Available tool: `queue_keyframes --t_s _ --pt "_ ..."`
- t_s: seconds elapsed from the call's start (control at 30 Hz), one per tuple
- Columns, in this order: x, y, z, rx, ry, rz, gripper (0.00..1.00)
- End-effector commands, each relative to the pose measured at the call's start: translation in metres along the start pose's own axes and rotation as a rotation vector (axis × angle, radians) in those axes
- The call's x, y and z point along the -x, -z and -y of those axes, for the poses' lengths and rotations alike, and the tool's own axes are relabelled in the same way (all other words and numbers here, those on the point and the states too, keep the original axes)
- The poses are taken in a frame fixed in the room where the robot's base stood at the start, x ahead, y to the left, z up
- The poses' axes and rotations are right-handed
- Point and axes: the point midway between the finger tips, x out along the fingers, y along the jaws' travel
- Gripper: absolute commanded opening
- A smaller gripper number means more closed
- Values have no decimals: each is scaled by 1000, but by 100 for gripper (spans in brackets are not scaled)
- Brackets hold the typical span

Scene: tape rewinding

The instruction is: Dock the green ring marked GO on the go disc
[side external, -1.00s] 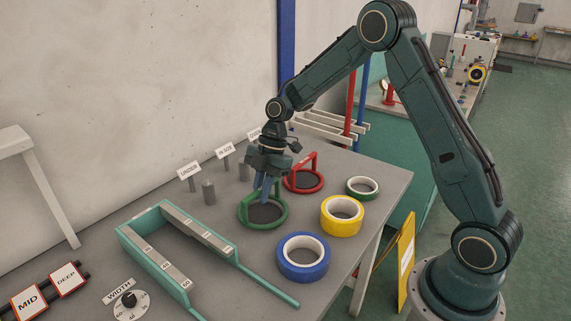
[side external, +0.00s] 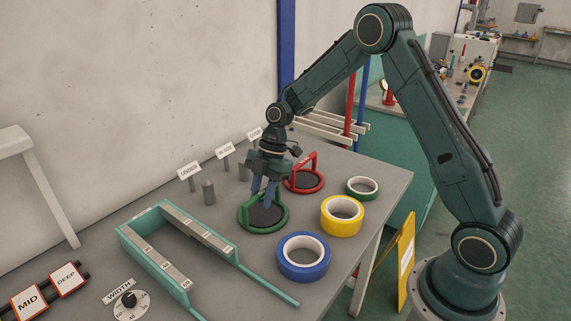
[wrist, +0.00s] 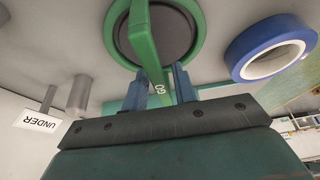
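The green ring (side external: 245,222) lies flat on the table around a dark round disc (side external: 266,213). The fingers hide part of the handle in the side view.
A red ring with a handle (side external: 304,183) lies behind. Blue (side external: 303,259), yellow (side external: 342,217) and green-white (side external: 362,188) tape rolls sit to the right. A teal frame (side external: 150,250) stands at left, near grey posts (side external: 209,193) with signs.

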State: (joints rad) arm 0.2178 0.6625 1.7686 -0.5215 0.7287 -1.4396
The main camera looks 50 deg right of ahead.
Motion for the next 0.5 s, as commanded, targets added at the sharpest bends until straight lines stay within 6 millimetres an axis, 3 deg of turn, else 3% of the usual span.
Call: queue_keyframes --t_s 0.5 --pt "6 3 0 2 -2 0 34"
